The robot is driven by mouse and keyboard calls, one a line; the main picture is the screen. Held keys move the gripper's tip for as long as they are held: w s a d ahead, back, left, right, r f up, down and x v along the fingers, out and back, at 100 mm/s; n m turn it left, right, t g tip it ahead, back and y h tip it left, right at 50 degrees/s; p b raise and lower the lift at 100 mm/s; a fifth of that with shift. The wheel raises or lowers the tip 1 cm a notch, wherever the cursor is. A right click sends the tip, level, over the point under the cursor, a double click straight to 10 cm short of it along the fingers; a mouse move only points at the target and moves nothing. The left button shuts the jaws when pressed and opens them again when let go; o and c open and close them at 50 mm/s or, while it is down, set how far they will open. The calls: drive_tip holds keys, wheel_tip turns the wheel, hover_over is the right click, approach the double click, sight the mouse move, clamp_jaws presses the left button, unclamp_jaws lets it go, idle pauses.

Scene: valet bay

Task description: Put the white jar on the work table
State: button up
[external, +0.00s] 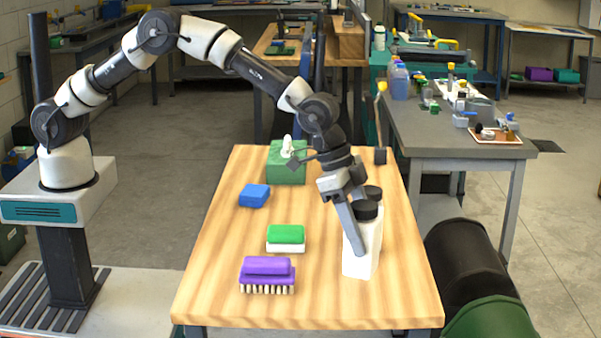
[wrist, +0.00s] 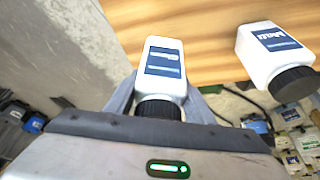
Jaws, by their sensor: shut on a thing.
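Two white jars with black lids show close together at the right side of the wooden work table (external: 225,225). In the external view the nearer white jar (external: 371,245) partly hides the other, whose black lid (external: 374,192) shows behind it. My gripper (external: 358,248) points down, with one finger across the nearer jar's front. In the wrist view my gripper (wrist: 160,98) is shut on a white jar (wrist: 163,65) with a blue label, lid toward the palm. The other white jar (wrist: 262,55) stands apart to the right. I cannot tell whether the held jar touches the table.
On the table are a purple brush (external: 267,272), a green-and-white sponge (external: 286,237), a blue block (external: 254,196) and a green box (external: 287,166). A grey bench (external: 450,140) with bottles stands behind right; dark bins stand at the lower right.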

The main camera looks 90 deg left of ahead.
drive_tip(key=shift+f, duration=2.15)
drive_tip(key=shift+b, duration=0.3)
drive_tip(key=shift+f, duration=0.15)
drive_tip(key=o, duration=1.5)
drive_tip(key=shift+c, duration=0.2)
